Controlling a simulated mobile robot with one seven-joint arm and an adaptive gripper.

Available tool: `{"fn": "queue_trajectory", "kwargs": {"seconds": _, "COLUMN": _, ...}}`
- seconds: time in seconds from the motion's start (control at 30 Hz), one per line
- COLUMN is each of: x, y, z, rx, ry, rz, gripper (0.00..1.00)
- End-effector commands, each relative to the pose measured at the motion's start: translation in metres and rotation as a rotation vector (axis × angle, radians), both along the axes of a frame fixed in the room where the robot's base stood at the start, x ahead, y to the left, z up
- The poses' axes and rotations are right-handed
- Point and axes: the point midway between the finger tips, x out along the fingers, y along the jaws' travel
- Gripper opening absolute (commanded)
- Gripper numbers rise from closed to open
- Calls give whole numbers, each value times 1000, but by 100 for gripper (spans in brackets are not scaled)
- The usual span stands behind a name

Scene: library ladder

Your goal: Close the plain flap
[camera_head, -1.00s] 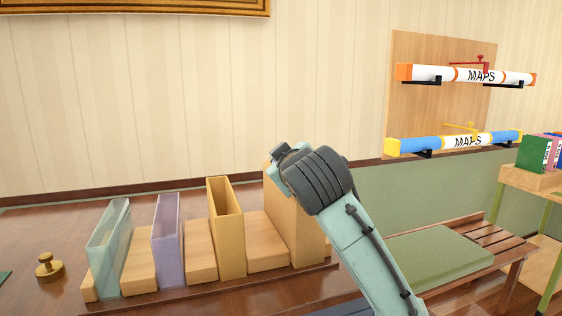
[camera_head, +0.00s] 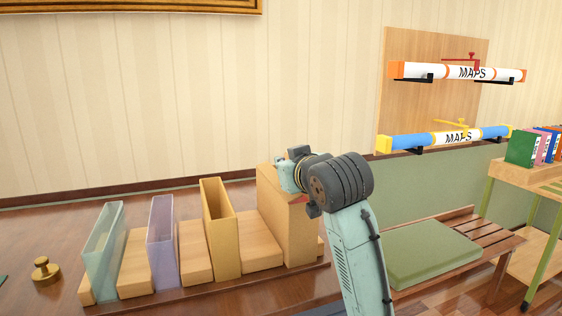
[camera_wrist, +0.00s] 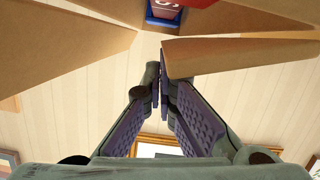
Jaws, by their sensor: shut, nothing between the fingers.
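In the wrist view, brown cardboard-like flaps spread across the top: a wide one at the left (camera_wrist: 65,50), one at the right (camera_wrist: 240,55) and another at the upper right (camera_wrist: 245,18). I cannot tell which is the plain flap. My gripper (camera_wrist: 161,82) is shut and empty, its fingertips beside the left end of the lower right flap; I cannot tell whether they touch. Between the flaps shows a blue and red item (camera_wrist: 165,12) with white lettering. In the head view my arm hides the fingers, and no flaps can be made out.
In the head view, a tall wooden block (camera_head: 287,220) stands beside my wrist, with a yellow holder (camera_head: 222,235), a purple holder (camera_head: 162,245) and a clear holder (camera_head: 103,255) to its left. A bench with a green cushion (camera_head: 425,252) and map tubes (camera_head: 455,72) are at right.

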Motion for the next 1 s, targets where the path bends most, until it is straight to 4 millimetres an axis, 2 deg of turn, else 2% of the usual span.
{"fn": "queue_trajectory", "kwargs": {"seconds": 0.4, "x": 2, "y": -5, "z": -4, "rx": 141, "ry": 48, "rz": 1, "gripper": 0}}
{"fn": "queue_trajectory", "kwargs": {"seconds": 1.0, "x": 2, "y": -7, "z": -6, "rx": 179, "ry": 60, "rz": 0, "gripper": 0}}
